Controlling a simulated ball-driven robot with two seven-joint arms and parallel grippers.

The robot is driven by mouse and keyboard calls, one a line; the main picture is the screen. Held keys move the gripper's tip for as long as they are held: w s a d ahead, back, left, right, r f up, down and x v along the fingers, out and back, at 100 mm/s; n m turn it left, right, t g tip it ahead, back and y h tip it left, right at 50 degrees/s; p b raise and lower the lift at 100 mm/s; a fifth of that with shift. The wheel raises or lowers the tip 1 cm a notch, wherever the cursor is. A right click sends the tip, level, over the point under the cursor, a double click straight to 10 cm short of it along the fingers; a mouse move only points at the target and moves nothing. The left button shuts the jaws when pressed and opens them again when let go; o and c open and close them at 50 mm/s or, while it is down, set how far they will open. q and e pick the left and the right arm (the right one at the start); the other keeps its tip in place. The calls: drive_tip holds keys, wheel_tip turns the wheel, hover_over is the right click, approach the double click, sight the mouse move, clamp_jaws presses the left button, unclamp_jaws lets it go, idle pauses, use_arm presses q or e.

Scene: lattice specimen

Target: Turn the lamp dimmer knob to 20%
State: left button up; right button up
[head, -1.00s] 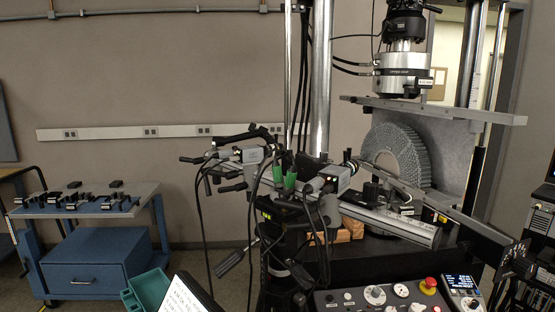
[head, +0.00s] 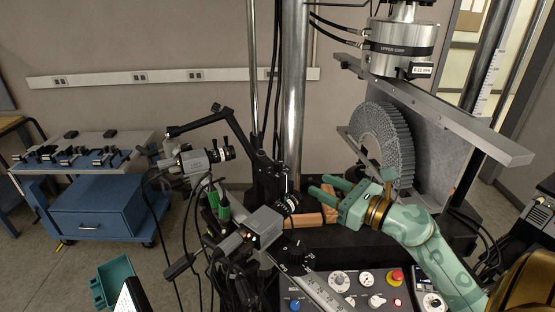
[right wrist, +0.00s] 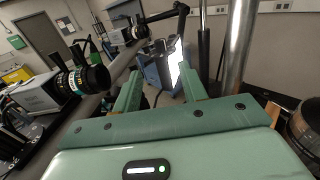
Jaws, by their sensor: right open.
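A black knob (head: 294,250) with white marks around its base stands at the near edge of the machine bed, just behind the control panel. It may be the lamp dimmer, but I cannot read its label or setting. My right gripper (head: 316,186) is open and empty, above and behind this knob and apart from it, its fingers pointing left. In the right wrist view its two fingers (right wrist: 160,86) stand apart with nothing between them. The knob is not recognisable there. My left gripper is not in view.
Two cameras, one in front (head: 264,226) and one farther left (head: 205,160), crowd the space left of the knob with cables. The control panel (head: 330,294) has a red stop button (head: 397,276). A grey lattice half-ring (head: 385,135) stands behind my gripper. Wooden blocks (head: 312,219) lie below.

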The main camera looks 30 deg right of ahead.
sight(278, 161)
drive_tip(key=p+x, duration=0.3)
drive_tip(key=x, duration=1)
drive_tip(key=shift+w, duration=0.15)
drive_tip(key=shift+w+a, duration=0.15)
drive_tip(key=shift+w, duration=0.2)
use_arm(q)
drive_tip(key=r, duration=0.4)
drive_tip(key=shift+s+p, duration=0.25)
drive_tip(key=shift+p, duration=0.05)
use_arm(e)
drive_tip(key=shift+w+f, duration=0.1)
drive_tip(key=shift+w, duration=0.2)
